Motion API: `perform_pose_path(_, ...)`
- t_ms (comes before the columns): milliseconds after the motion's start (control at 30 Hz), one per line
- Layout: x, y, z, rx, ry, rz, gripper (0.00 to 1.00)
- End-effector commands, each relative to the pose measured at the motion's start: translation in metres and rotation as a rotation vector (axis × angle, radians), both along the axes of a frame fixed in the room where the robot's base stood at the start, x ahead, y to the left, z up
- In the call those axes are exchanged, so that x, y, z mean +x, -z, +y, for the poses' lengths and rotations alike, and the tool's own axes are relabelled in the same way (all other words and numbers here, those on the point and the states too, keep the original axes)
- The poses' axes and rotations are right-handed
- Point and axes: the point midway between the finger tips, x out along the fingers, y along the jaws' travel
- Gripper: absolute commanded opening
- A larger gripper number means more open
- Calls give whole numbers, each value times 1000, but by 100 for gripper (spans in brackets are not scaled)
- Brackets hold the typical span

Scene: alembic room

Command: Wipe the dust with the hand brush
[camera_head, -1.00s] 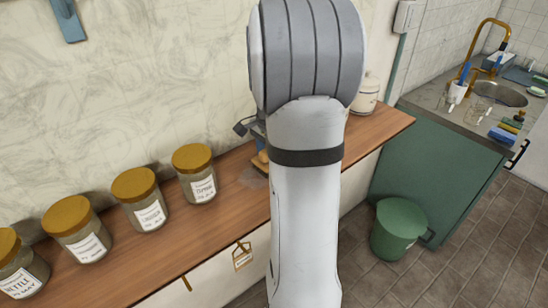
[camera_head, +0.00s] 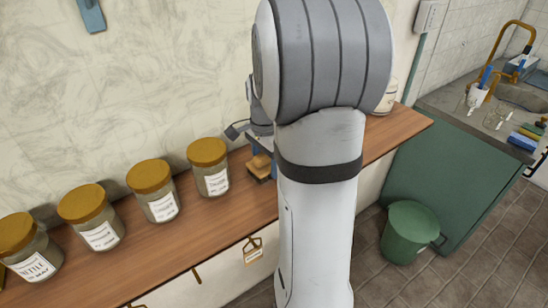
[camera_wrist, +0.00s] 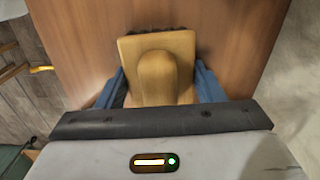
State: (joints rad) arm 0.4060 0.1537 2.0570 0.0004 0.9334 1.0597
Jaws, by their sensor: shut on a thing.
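The hand brush (camera_wrist: 157,75) is a wooden block with a rounded handle and dark bristles just showing at its far edge. My gripper (camera_wrist: 160,88) is shut on it, with a blue finger on each side. In the head view the brush (camera_head: 260,166) is low at the wooden shelf top (camera_head: 236,205), right of the jars. My arm hides much of the gripper there. I cannot tell whether the bristles press on the wood. No dust shows clearly on the visible wood now; the part behind my arm is hidden.
Several jars with yellow lids (camera_head: 210,165) stand in a row left of the brush, the nearest close by. A pale jar (camera_head: 387,97) stands behind my arm at right. The wall (camera_head: 160,70) bounds the shelf. A green bin (camera_head: 408,232) stands on the floor.

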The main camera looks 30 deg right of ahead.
Motion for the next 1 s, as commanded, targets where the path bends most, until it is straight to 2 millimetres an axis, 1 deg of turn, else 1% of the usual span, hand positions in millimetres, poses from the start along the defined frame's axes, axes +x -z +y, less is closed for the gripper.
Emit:
perform_pose_path(100, 0, -1, 9, -1, -1, -2, 43)
perform_pose_path(367, 0, -1, 18, -2, -1, -3, 43)
perform_pose_path(700, -1, 1, 46, -2, -1, -2, 43)
perform_pose_path(867, 2, 1, 47, -1, 1, -1, 43)
perform_pose_path(1000, 11, 0, 47, -1, 0, -2, 43)
